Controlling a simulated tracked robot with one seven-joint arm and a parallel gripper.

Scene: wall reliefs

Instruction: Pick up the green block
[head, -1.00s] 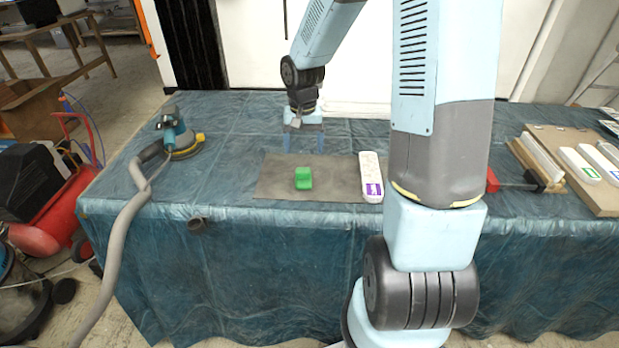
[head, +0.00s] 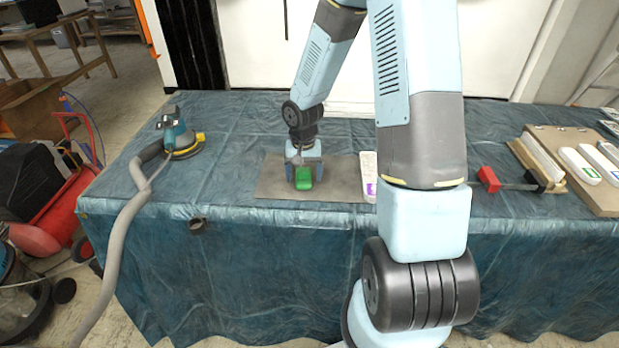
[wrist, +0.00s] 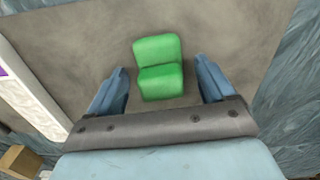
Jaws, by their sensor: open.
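The green block (head: 303,184) has a stepped shape and rests on a grey-brown mat (head: 338,186) on the covered table. In the wrist view the block (wrist: 158,68) lies between and a little beyond the fingertips. My gripper (head: 304,178) is low over the mat at the block, with one finger on each side. In the wrist view my gripper (wrist: 162,85) is open, with a gap between each finger and the block. The upper part of the block is partly hidden by my gripper in the head view.
A white bar with a purple label (head: 368,172) lies right of the block, partly hidden by my arm. A sander (head: 178,137) with a grey hose sits at the left. A red clamp (head: 489,179) and a board with white bars (head: 585,165) are at the right.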

